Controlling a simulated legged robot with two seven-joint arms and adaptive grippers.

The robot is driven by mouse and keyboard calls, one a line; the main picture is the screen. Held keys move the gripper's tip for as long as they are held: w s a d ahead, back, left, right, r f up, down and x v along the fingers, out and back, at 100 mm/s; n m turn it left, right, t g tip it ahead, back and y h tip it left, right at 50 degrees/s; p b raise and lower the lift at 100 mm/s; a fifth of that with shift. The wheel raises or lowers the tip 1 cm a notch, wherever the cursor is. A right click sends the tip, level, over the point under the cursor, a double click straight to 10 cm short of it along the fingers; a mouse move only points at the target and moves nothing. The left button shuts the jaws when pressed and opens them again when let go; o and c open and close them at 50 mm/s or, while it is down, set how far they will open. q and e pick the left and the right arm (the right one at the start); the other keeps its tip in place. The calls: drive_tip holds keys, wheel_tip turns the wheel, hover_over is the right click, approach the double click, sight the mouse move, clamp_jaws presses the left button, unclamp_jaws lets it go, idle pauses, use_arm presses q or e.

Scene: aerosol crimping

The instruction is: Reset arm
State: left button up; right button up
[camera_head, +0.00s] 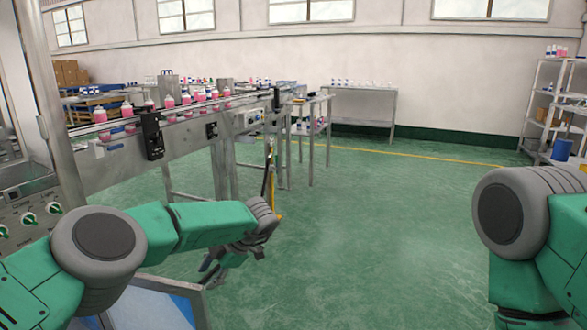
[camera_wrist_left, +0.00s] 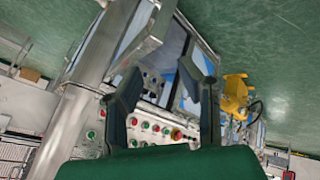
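My left arm comes in from the left in the head view. Its gripper (camera_head: 232,264) hangs low over the green floor, in front of the conveyor. In the left wrist view the two dark fingers of the left gripper (camera_wrist_left: 163,88) stand wide apart with nothing between them. Behind them is a metal control panel (camera_wrist_left: 150,122) with green and red knobs. My right arm shows only at its upper part at the right edge of the head view. The right gripper is out of the picture.
A conveyor (camera_head: 185,130) with several pink bottles (camera_head: 169,101) runs along the left. A machine with a knob panel (camera_head: 32,215) stands at the near left. A shelf rack (camera_head: 540,120) is at the far right. The green floor (camera_head: 380,230) in the middle is clear.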

use_arm(q)
drive_tip(key=s+d+f+m+t+h, duration=0.3)
drive_tip(key=s+f+m+t, duration=0.3)
drive_tip(key=f+m+t, duration=0.75)
drive_tip(key=s+a+f+m+g+h+p, duration=0.1)
drive_tip(key=s+a+f+m+g+h, duration=0.15)
drive_tip(key=s+m+g, duration=0.5)
drive_tip(key=s+a+r+m+g+h, duration=0.1)
drive_tip(key=s+a, duration=0.3)
drive_tip(key=s, duration=1.1)
drive_tip(key=s+a+m+g+h, duration=0.1)
drive_tip(key=s+a+m+g, duration=0.3)
drive_tip(key=s, duration=1.2)
drive_tip(key=shift+s+r+g, duration=0.3)
drive_tip(key=shift+r, duration=0.05)
